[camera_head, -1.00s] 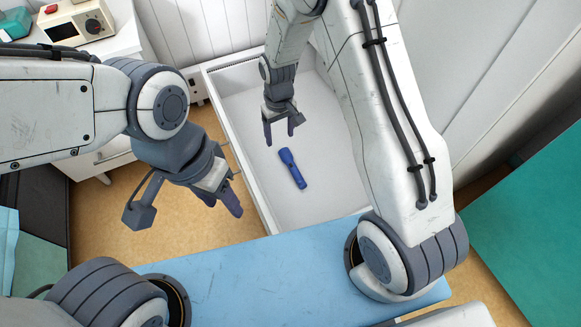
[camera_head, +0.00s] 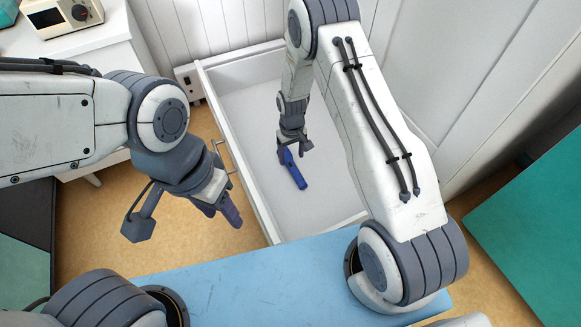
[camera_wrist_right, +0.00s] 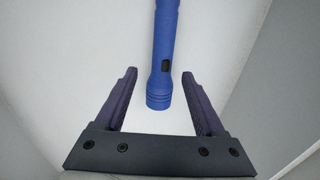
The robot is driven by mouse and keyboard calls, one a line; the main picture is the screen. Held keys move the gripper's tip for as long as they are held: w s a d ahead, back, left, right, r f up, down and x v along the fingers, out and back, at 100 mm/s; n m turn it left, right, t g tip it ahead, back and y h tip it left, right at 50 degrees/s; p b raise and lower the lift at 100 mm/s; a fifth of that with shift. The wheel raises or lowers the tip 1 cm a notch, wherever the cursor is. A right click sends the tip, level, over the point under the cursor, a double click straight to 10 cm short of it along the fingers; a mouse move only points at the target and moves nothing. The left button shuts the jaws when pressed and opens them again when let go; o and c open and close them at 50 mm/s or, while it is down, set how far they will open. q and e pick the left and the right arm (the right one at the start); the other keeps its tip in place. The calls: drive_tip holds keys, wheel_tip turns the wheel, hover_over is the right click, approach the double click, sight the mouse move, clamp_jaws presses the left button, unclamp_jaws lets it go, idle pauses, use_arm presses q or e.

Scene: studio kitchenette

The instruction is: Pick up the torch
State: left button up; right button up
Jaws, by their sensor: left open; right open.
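The blue torch (camera_head: 294,172) lies in the white open drawer (camera_head: 253,190). In the right wrist view the torch (camera_wrist_right: 165,50) runs from the top edge down to between the fingertips, with its wider end nearest the gripper. My right gripper (camera_head: 294,152) is open over the near-top end of the torch, and its fingers (camera_wrist_right: 158,80) stand apart on either side without visible contact. In the head view the gripper hides part of the torch. My left gripper (camera_head: 226,212) is open and empty, outside the drawer to its left.
The drawer's walls surround the torch, with bare floor around it. A blue surface (camera_head: 230,275) lies in front of the drawer. A white counter (camera_head: 85,45) with a cream appliance (camera_head: 60,14) stands at the upper left. A teal panel (camera_head: 530,225) is at the right.

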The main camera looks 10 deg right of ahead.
sight(291, 162)
wheel_tip(291, 162, down, 4)
drive_tip(key=b, duration=0.3)
drive_tip(key=shift+a+f, duration=0.1)
clamp_jaws()
